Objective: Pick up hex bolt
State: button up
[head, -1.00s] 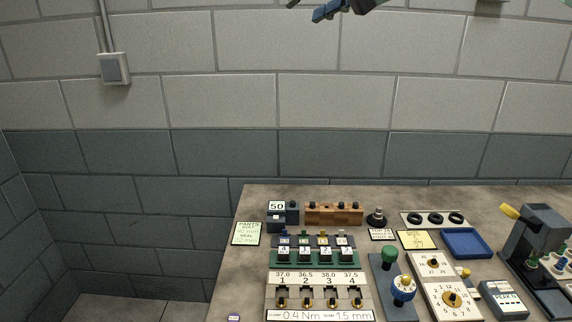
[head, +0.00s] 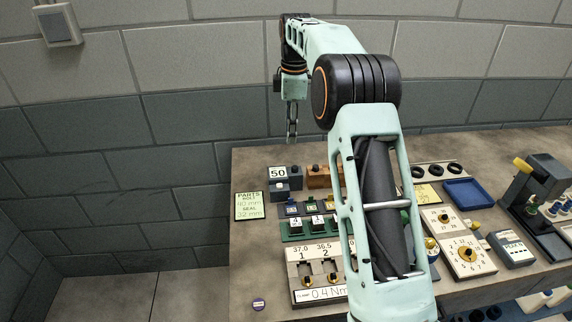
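A brown wooden block (head: 318,178) stands at the back of the bench. A small dark head, perhaps a hex bolt (head: 316,168), shows on its top; my arm hides the block's right part. My gripper (head: 291,138) hangs fingers down above the back edge of the bench, up and left of the block and apart from it. The fingers look close together and nothing shows between them, but they are too small to tell open from shut.
A grey block marked 50 (head: 278,173) stands left of the wooden block. A parts card (head: 249,206) lies at the left. Numbered stations (head: 315,254) fill the front. A blue tray (head: 468,193) and a dark press (head: 541,190) stand at the right.

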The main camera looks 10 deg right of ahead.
jog(key=n, duration=0.1)
send_over(295, 167)
jog(key=shift+g, duration=0.3)
jog(key=f, duration=0.7)
jog(key=shift+s+a+f, duration=0.1)
jog(key=shift+s+a, duration=0.05)
jog(key=shift+s, duration=0.05)
jog(key=shift+w+f+p, duration=0.15)
jog(key=shift+f+p, duration=0.15)
jog(key=shift+f, duration=1.25)
jog(key=shift+w+f+p, duration=0.15)
jog(key=shift+f+p, duration=0.15)
jog(key=shift+f, duration=1.2)
jog(key=shift+c, duration=0.2)
grip_shut()
